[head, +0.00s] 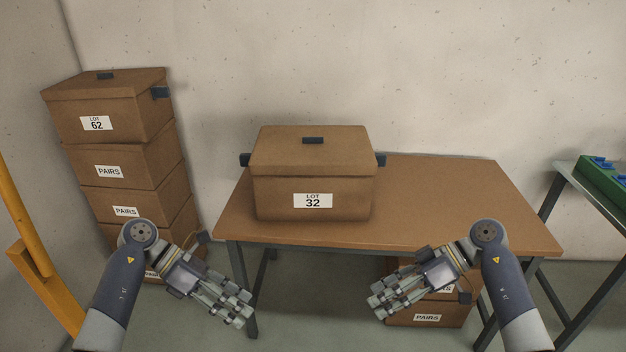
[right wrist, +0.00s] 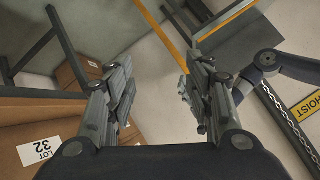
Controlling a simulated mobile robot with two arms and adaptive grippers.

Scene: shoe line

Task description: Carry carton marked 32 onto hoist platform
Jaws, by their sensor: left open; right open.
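The carton marked LOT 32 (head: 312,155) stands upright on the left half of a brown-topped table (head: 450,205). It has a lid, a dark tab on top and a dark handle on each side. Its label side (right wrist: 38,152) shows at the lower left of the right wrist view. My left gripper (head: 242,308) is open and empty, in front of the table and below the carton's left side. My right gripper (head: 380,301) is open and empty, in front of the table and lower right of the carton; its spread fingers (right wrist: 158,90) show nothing between them.
A carton marked 62 (head: 120,105) tops a stack of PAIRS cartons at the left. More PAIRS cartons (head: 425,314) sit under the table. Yellow posts (head: 22,220) rise at the left edge. A HOIST sign (right wrist: 305,105) shows at the right wrist view's right. A green tray (head: 605,178) is far right.

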